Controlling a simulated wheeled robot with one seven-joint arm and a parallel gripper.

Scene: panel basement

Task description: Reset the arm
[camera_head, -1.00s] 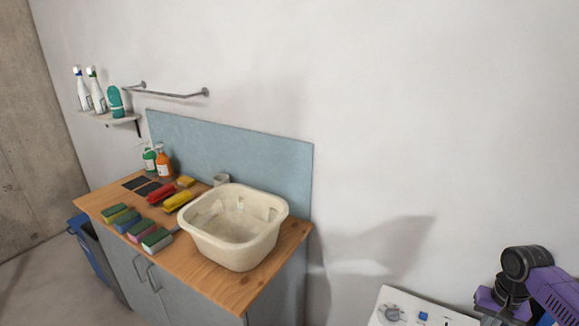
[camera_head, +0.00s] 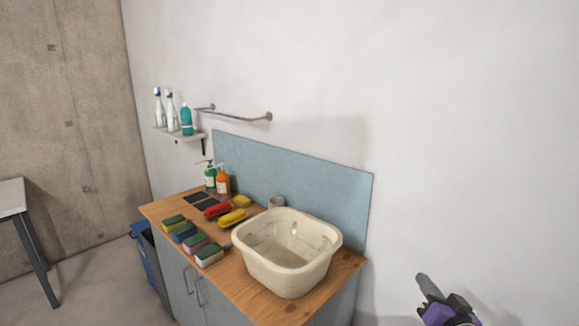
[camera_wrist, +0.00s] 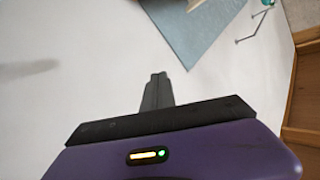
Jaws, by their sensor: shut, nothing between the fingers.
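My gripper (camera_head: 424,282) shows at the lower right of the head view, a dark tip on a purple body. It is raised in front of the white wall, to the right of the wooden counter and apart from everything. In the wrist view my gripper (camera_wrist: 158,80) has its dark fingers together, with nothing between them. The rest of my arm is mostly out of the head view.
A cream basin (camera_head: 285,280) stands on the wooden counter (camera_head: 240,284) by a blue backsplash (camera_head: 300,170). Several sponges, brushes and soap bottles lie or stand to its left. A shelf (camera_head: 182,135) holds bottles. A table (camera_head: 12,198) is at far left.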

